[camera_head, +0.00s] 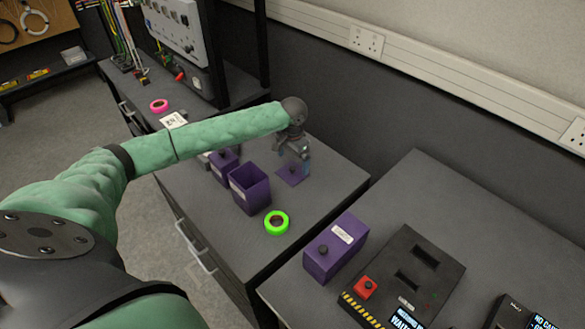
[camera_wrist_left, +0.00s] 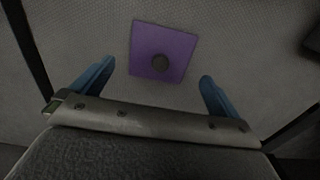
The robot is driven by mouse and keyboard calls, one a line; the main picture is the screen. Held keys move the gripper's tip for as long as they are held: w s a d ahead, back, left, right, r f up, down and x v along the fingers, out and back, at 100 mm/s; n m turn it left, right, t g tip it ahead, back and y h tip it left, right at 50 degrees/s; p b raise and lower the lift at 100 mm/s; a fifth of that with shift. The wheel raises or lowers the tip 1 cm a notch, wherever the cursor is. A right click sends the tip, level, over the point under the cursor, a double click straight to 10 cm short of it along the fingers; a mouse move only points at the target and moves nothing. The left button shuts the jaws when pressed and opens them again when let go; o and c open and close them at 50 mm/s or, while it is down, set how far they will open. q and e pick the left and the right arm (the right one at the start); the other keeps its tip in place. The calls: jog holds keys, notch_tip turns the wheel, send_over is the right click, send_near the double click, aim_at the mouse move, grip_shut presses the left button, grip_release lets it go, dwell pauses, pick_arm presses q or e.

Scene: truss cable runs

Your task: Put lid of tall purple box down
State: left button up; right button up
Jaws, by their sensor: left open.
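The purple lid (camera_head: 291,174) lies flat on the grey worktop, right of the tall purple box (camera_head: 250,188), which stands upright with its top open. In the left wrist view the lid (camera_wrist_left: 164,50) is a purple square with a dark round knob. My left gripper (camera_head: 293,165) points down over the lid. In the left wrist view its blue fingers (camera_wrist_left: 155,85) are open and apart, with the lid just beyond them and nothing held between. My right gripper is not in view.
A smaller purple box (camera_head: 223,166) stands left of the tall one. A green tape ring (camera_head: 277,222) lies in front. A labelled purple box (camera_head: 335,247) and a dark device with a red button (camera_head: 410,278) stand on the right bench. A pink ring (camera_head: 159,106) lies farther back.

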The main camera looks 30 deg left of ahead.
aim_at(292, 168)
pick_arm(q)
notch_tip(292, 168, up, 8)
jog(key=b, duration=0.1)
jog(key=shift+b, duration=0.35)
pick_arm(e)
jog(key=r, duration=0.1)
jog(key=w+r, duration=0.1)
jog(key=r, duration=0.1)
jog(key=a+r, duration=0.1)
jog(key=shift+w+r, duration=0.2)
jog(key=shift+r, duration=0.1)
pick_arm(q)
jog(key=shift+f, duration=0.1)
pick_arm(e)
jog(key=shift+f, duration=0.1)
